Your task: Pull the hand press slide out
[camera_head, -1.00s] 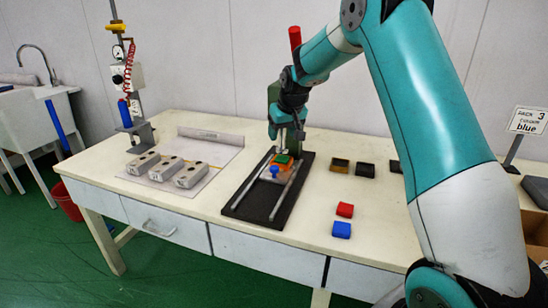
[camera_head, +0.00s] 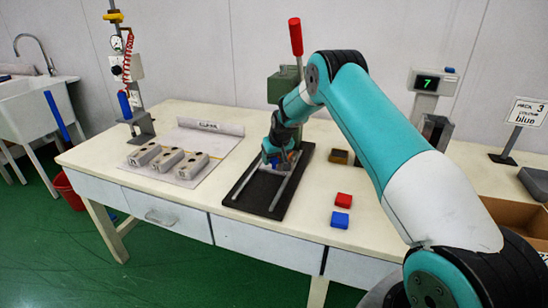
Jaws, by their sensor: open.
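The hand press (camera_head: 282,86) is a green body with a raised red lever (camera_head: 296,38), at the back of the table. In front of it lies its black base plate (camera_head: 243,192) with two pale slide rails (camera_head: 281,192). My gripper (camera_head: 276,163) is low over the rails, close in front of the press, pointing down. Its jaws are open. A little blue shows by the fingers, probably the slide's knob. The rest of the slide is hidden behind my gripper and wrist, so I cannot tell whether the fingers touch it.
Three grey moulds (camera_head: 168,160) lie left of the press on a paper sheet. A red block (camera_head: 343,199) and a blue block (camera_head: 340,220) lie to the right. A dark-rimmed tray (camera_head: 338,156) sits behind them. A scale display reading 7 (camera_head: 427,83) stands back right.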

